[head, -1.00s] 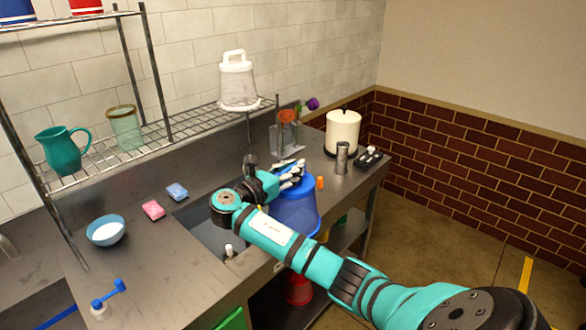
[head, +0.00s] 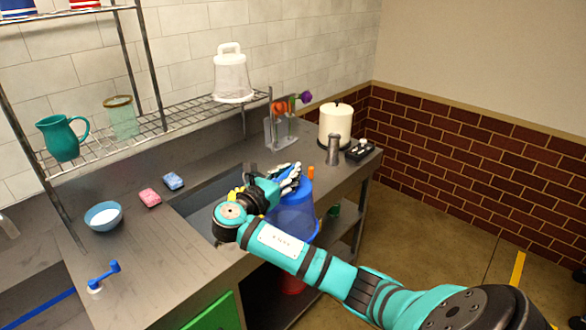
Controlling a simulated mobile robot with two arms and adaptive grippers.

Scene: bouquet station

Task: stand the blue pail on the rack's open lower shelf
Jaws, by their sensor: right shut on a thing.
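The blue pail (head: 296,218) is at the front edge of the counter, right of the sink. It is narrower at the top and has a wide rim at the bottom, so it looks upside down. My right gripper (head: 289,180) is shut at its top; the fingers partly hide the hold. I cannot tell whether the pail touches the counter. The wire rack's lower shelf (head: 185,124) stands behind, holding a teal pitcher (head: 62,138), a glass jar (head: 121,117) and a white handled container (head: 232,78). Bare wire shows between jar and white container. My left gripper is out of view.
The sink (head: 205,203) lies before the rack. Left of it are a blue bowl (head: 103,216), pink sponge (head: 150,198) and blue sponge (head: 173,181). A flower holder (head: 280,130), cream canister (head: 335,126), grey cylinder (head: 332,149) and black tray (head: 360,153) stand at the back right.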

